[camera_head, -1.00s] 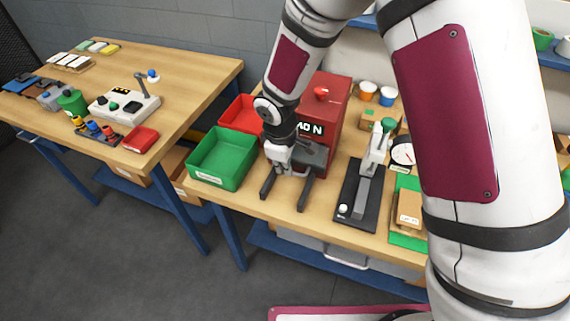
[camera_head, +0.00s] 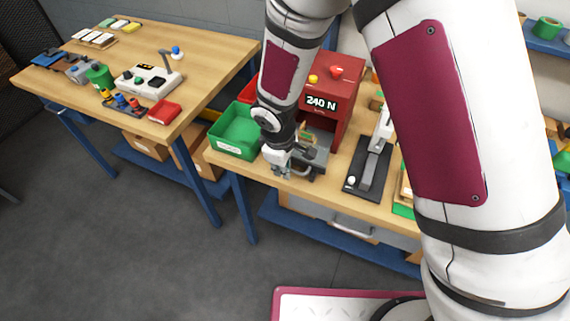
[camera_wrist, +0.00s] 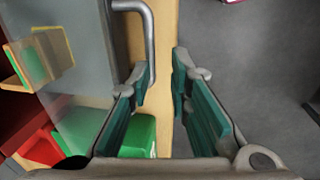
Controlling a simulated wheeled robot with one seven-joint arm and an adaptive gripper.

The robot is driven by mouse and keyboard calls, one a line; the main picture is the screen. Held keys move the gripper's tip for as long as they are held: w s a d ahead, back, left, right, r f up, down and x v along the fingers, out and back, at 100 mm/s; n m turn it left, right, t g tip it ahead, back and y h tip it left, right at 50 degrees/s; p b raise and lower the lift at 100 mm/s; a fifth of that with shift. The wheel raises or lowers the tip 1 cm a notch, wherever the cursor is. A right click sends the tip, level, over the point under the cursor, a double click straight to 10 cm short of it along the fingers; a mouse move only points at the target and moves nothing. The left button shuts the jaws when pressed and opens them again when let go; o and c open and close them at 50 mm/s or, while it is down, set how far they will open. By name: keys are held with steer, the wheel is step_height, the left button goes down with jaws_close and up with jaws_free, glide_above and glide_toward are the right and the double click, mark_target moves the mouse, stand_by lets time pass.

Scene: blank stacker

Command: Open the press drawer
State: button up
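The red press (camera_head: 345,80) stands on the right-hand bench and its display reads 240 N. A grey front piece, apparently its drawer (camera_head: 317,158), shows at its base, partly hidden by my gripper. In the wrist view a grey bar handle (camera_wrist: 149,30) stands off a grey, see-through panel (camera_wrist: 80,45). My gripper (camera_wrist: 163,72) is open, with teal pads. The handle's lower end meets or passes behind the left fingertip; I cannot tell whether they touch. In the head view my gripper (camera_head: 284,172) points down just in front of the press.
A green bin (camera_head: 237,143) stands left of the press, with a red bin partly hidden behind it. A black-based lever tool (camera_head: 367,170) stands to the right. The bench's front edge lies under my gripper, with clear floor (camera_head: 130,240) beyond.

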steer(key=shift+s+f, duration=0.15)
steer(key=shift+f, duration=0.1)
step_height(320, 180, up, 16)
steer(key=s+a+p, duration=0.1)
steer(key=s+p, duration=0.1)
steer(key=p, duration=0.3)
steer(key=shift+s+f, duration=0.15)
steer(key=shift+s, duration=0.15)
stand_by(1.4)
stand_by(0.4)
step_height(320, 180, up, 12)
steer(key=s, duration=0.2)
steer(key=shift+a, duration=0.45)
steer(key=shift+f, duration=0.1)
